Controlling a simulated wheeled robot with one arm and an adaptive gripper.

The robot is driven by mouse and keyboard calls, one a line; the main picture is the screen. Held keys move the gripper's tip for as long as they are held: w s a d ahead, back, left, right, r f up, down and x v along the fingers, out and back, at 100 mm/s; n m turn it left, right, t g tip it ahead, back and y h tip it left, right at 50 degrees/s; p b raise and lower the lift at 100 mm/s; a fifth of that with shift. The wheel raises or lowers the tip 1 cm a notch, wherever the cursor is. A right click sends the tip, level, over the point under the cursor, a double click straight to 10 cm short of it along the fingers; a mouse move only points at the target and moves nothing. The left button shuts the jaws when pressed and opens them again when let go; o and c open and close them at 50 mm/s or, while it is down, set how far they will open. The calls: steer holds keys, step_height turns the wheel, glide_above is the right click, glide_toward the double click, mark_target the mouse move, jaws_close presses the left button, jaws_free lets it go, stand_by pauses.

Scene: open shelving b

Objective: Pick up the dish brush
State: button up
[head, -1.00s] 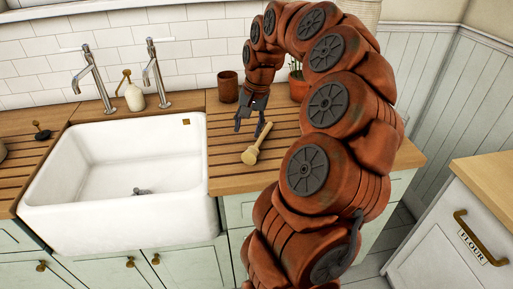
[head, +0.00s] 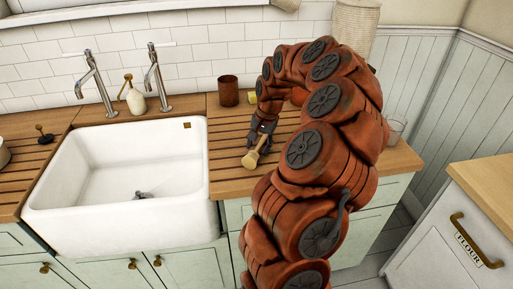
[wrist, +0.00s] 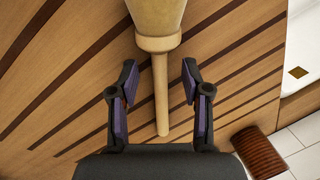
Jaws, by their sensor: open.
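The dish brush (head: 250,160) is a pale wooden tool with a thick head and a thin round handle. It lies on the grooved wooden counter right of the sink. In the wrist view its handle (wrist: 160,100) runs between the two fingers, and its thick head (wrist: 157,18) extends past the fingertips, cut off by the top edge. My gripper (wrist: 160,72) is open around the handle, with a gap on each side. In the head view my gripper (head: 262,133) is low over the counter and partly hides the handle.
The white sink (head: 120,235) is left of the brush, with two taps and a soap bottle (head: 135,101) behind it. A brown cup (head: 228,91) and a small yellow item (head: 252,98) stand at the back. A clear glass (head: 394,132) stands at the right. Counter around the brush is clear.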

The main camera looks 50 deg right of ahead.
steer(key=shift+w+f, duration=0.1)
steer(key=shift+f, duration=0.3)
steer(key=shift+c, duration=0.4)
jaws_close()
